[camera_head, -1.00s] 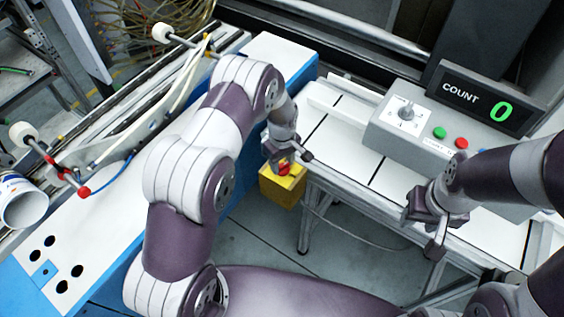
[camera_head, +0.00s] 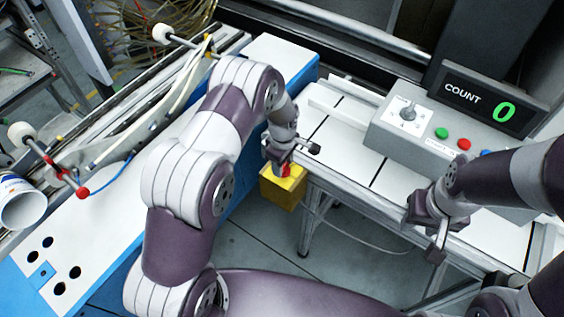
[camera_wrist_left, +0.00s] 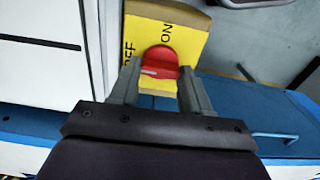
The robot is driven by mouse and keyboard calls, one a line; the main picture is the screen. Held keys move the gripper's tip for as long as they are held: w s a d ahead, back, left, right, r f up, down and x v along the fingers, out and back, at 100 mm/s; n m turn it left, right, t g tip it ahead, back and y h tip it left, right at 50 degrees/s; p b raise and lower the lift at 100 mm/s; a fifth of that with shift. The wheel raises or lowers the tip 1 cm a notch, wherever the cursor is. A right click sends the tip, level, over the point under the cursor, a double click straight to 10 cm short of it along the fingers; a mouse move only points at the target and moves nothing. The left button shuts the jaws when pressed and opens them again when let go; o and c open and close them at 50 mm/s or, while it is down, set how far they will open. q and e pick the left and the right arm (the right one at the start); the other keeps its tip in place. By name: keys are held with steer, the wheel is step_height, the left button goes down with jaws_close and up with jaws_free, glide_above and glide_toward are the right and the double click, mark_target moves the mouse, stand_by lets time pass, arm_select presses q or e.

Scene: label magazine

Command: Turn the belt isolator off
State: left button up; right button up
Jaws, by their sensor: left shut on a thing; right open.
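The belt isolator is a yellow box (camera_head: 283,193) with a red knob (camera_head: 288,170), beside the end of the white bench. In the left wrist view the red knob (camera_wrist_left: 162,57) sits on the yellow face (camera_wrist_left: 190,42), with OFF printed at its left and ON above it. A pale mark shows on the knob's lower left; I cannot tell its exact setting. My left gripper (camera_head: 285,167) is shut on the knob, one finger on each side in the wrist view (camera_wrist_left: 160,75). My right gripper (camera_head: 430,230) is open and empty in front of the bench.
A grey control box (camera_head: 425,130) with a dial and coloured buttons stands on the white bench (camera_head: 345,120). A display (camera_head: 485,98) reads COUNT 0. A blue-and-white machine (camera_head: 110,215) with rollers runs along the left. A white roll (camera_head: 22,205) is at the far left.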

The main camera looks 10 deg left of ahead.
mark_target(284, 167)
arm_select(q)
steer(key=shift+s+d+f, duration=0.1)
steer(key=shift+s, duration=0.05)
steer(key=o, duration=0.9)
steer(key=shift+o, duration=0.8)
steer(key=shift+d, duration=0.15)
steer(key=shift+r, duration=0.2)
step_height(284, 167, up, 13)
steer(key=b, duration=0.1)
steer(key=shift+f+b, duration=0.2)
steer(key=shift+b, duration=0.1)
